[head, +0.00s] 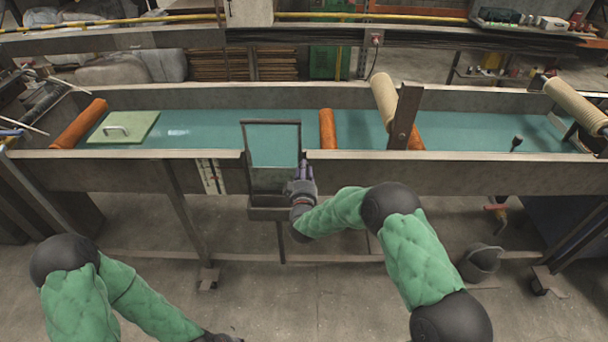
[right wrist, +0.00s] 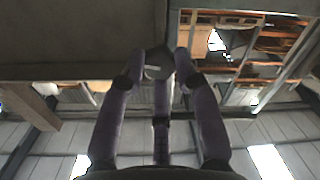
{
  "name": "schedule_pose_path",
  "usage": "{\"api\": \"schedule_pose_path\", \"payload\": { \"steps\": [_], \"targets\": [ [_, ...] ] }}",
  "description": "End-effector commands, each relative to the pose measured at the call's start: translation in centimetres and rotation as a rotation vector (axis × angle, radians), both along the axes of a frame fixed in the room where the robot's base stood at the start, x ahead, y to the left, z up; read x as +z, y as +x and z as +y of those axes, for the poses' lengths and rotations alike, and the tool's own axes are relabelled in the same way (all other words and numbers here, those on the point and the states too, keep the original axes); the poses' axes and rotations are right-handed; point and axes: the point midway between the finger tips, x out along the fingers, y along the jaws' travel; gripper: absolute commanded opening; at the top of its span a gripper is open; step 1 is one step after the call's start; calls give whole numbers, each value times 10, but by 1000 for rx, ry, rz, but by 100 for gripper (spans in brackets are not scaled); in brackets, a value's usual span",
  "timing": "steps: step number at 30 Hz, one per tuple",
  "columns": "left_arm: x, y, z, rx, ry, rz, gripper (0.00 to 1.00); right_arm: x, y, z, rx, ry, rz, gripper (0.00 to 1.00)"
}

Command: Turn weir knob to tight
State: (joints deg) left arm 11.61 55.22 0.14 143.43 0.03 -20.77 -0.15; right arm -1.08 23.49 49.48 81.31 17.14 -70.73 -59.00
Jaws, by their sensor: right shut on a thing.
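The weir (head: 271,122) is a dark upright rectangular frame at the front wall of the long trough, left of the middle in the head view. My right gripper (head: 303,172) is at the right side of this frame and hides the knob there. In the right wrist view, a dark grey knob (right wrist: 157,72) with a small pale mark sits between the fingertips of my right gripper (right wrist: 161,62), which are closed around it.
The trough (head: 460,173) holds teal water. A green board with a handle (head: 123,127) and an orange roller (head: 328,128) lie in it. A tan roller (head: 385,99) leans by a rusty post (head: 405,115). A bucket (head: 481,262) stands on the floor.

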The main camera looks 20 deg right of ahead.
Motion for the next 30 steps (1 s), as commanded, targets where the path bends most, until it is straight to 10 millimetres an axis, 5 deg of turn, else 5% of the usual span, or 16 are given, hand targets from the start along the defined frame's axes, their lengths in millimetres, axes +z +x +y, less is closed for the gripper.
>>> {"api": "schedule_pose_path", "payload": {
  "steps": [30],
  "targets": [
    [-63, 0, 0, 0, 0, 0, 40, -2, 0, 0, 1, 926, -266, 0]
  ]
}}
